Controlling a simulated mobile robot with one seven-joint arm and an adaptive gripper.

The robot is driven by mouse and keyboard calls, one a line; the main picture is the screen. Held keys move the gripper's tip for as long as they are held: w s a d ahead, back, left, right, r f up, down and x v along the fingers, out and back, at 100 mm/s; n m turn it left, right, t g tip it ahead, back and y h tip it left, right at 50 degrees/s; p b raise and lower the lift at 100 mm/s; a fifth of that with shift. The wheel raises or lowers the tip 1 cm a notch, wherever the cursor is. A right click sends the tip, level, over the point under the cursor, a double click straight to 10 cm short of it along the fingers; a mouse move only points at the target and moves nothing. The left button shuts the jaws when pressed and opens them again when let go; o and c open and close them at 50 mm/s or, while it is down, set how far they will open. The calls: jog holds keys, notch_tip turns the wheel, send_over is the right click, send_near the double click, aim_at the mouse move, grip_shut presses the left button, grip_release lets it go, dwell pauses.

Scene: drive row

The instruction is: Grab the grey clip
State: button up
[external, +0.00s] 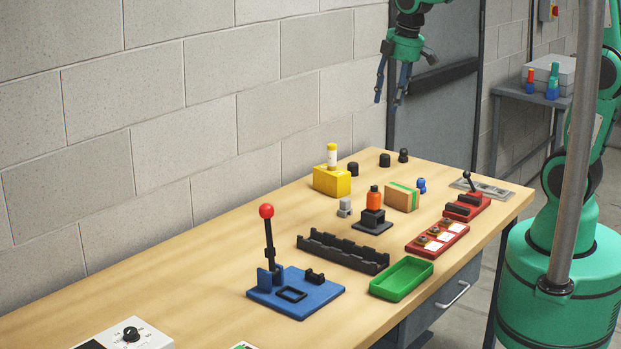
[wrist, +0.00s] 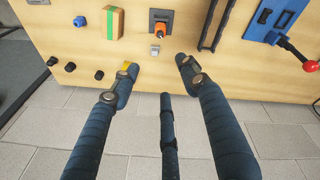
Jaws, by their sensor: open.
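In the wrist view the clip (wrist: 155,50) lies just beyond the gap between the fingers, near the table edge. My gripper (external: 389,100) hangs high above the table's far end, near the wall and door, well apart from the clip. In the wrist view my gripper (wrist: 156,66) has its fingers spread wide with nothing between them. A third finger shows low between them.
The yellow block (external: 331,181) with a white bottle, the black stand (external: 372,225) and a cardboard box (external: 402,196) surround the clip. A black rack (external: 343,252), green tray (external: 402,278) and blue base with a red-knobbed lever (external: 267,212) stand nearer.

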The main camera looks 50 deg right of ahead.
jog(key=w+f+n+g, duration=0.1)
jog(key=w+f+n, duration=0.3)
jog(key=w+f, duration=0.6)
jog(key=n+g, duration=0.2)
jog(key=n, duration=0.2)
send_over(345, 199)
notch_tip(345, 199, down, 11)
jog(key=shift+f, duration=0.1)
jog(key=shift+f+b, duration=0.75)
jog(key=shift+f, duration=3.55)
jog(key=shift+f+b, duration=0.65)
jog(key=shift+f, duration=1.95)
jog(key=shift+c, duration=0.3)
